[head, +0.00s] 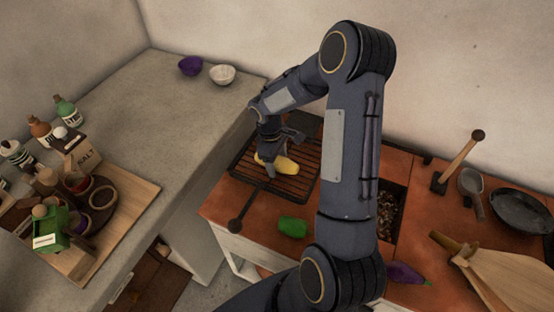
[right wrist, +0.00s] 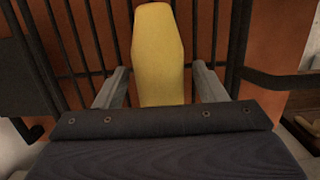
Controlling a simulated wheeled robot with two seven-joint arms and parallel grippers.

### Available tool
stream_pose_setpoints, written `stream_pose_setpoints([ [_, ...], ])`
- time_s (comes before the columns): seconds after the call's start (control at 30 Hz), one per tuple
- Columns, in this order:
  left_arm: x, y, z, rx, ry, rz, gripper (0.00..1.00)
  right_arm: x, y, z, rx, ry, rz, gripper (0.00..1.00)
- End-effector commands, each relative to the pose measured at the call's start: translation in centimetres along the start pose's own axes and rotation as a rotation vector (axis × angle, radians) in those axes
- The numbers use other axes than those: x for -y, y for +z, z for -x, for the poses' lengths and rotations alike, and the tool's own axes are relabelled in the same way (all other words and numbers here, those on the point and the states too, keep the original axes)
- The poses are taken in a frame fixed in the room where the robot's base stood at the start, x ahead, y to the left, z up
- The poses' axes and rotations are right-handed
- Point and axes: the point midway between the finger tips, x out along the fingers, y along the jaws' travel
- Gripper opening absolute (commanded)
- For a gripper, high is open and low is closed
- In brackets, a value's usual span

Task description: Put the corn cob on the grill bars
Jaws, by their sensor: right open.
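The yellow corn cob (head: 282,164) lies on the dark grill bars (head: 306,160) in the head view. My right gripper (head: 269,162) is right at the left end of the cob, over the grill. In the right wrist view, the corn cob (right wrist: 158,55) lies lengthwise over the bars (right wrist: 95,40). The right gripper's two fingers (right wrist: 160,88) stand on either side of the cob's near end, with a gap on each side. The gripper is open. My left gripper is not in view.
A green pepper (head: 292,227) and a purple eggplant (head: 408,274) lie on the orange counter in front. A coal pit (head: 390,212) is right of the grill. A mallet (head: 458,162), ladle and pan (head: 521,211) stand farther right. Bowls (head: 222,75) are at the back left.

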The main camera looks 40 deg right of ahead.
Motion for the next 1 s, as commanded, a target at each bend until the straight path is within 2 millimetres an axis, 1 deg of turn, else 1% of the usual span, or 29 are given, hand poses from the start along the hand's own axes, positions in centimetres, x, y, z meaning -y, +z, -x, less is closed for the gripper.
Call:
stream_pose_setpoints([
  [0.03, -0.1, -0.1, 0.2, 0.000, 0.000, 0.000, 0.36, 0.0, 0.0, 0.5, -0.001, 0.001, -0.001, 0.64],
  [0.07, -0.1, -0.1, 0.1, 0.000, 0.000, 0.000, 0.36, -0.1, 0.0, 0.8, -0.002, 0.003, -0.001, 0.64],
  [0.17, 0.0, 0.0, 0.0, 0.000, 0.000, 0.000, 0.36, -0.1, -0.1, 2.4, -0.004, 0.004, -0.002, 0.64],
  [0.4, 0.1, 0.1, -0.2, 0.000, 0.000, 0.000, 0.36, -0.1, -0.1, 7.7, -0.006, 0.004, -0.001, 0.64],
  [0.5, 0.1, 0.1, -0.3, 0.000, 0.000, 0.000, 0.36, -0.1, -0.1, 9.5, -0.005, 0.004, 0.000, 0.64],
  [0.6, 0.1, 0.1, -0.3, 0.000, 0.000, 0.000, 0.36, 0.0, -0.1, 10.9, -0.004, 0.002, -0.001, 0.64],
  [0.77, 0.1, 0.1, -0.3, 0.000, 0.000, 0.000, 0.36, 0.1, 0.1, 12.3, -0.007, 0.002, -0.004, 0.64],
  [0.87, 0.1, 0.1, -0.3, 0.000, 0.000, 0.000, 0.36, 1.0, 0.9, 13.7, -0.039, 0.001, -0.031, 0.64],
  [0.97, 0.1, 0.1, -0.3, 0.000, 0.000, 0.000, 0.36, 2.9, 2.5, 15.7, -0.106, -0.004, -0.088, 0.64],
  [1.0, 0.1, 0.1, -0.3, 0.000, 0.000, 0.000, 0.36, 4.0, 3.3, 16.6, -0.142, -0.009, -0.118, 0.64],
])
